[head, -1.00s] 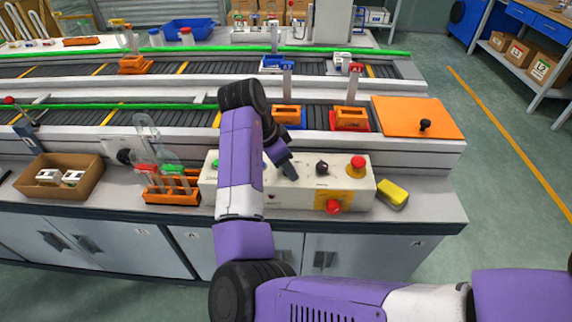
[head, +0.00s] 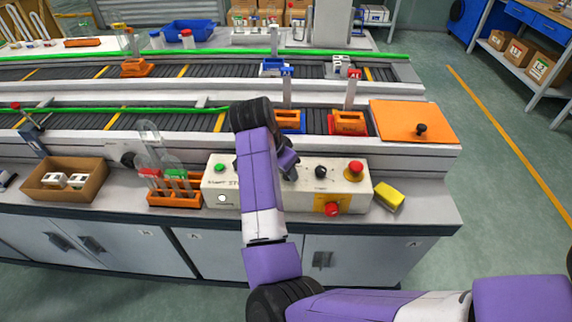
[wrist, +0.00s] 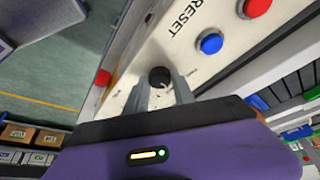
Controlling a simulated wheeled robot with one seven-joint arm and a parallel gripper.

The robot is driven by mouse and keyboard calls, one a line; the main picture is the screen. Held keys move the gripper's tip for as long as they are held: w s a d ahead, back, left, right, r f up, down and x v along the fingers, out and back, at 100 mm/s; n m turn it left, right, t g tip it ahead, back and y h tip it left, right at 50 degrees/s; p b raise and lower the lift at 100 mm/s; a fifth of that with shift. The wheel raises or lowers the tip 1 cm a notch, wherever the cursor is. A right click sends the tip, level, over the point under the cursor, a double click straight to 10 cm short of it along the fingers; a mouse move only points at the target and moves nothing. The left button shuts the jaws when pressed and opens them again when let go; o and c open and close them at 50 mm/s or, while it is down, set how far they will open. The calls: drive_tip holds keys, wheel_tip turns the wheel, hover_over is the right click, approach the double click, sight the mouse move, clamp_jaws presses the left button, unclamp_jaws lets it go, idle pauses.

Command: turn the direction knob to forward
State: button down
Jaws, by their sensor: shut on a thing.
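The direction knob (wrist: 159,76) is a small round black knob on the white control panel (head: 219,187). In the wrist view it sits between the two grey fingertips of my gripper (wrist: 161,88), which is shut on it. A small label beside it is too small to read, so its setting cannot be told. In the head view my gripper (head: 290,174) is down at the panel's middle, and my arm hides the knob there. A second black knob (head: 320,172) shows just right of my gripper.
A green button (head: 219,168) is at the panel's left. A red button (head: 355,168) and a red knob on a yellow plate (head: 333,209) are at its right. A yellow sponge (head: 389,196) lies to the right; an orange tube rack (head: 174,192) stands to the left.

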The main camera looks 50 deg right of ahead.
sight(288, 188)
drive_tip(key=n+p, duration=0.1)
drive_tip(key=n+t+p, duration=0.1)
drive_tip(key=n, duration=0.1)
drive_tip(key=n+p, duration=0.1)
drive_tip(key=p, duration=0.1)
drive_tip(key=shift+s+d+r+n+t, duration=0.1)
drive_tip(key=shift+s+r+n+t, duration=0.1)
drive_tip(key=shift+s+n+t, duration=0.15)
drive_tip(key=shift+f+n+t+y+p, duration=0.15)
drive_tip(key=shift+n+t+y+p, duration=0.5)
drive_tip(key=shift+n+p, duration=1)
drive_tip(key=shift+w, duration=0.1)
drive_tip(key=c, duration=1.1)
unclamp_jaws()
drive_tip(key=shift+b+v, duration=0.35)
drive_tip(key=shift+v, duration=3.5)
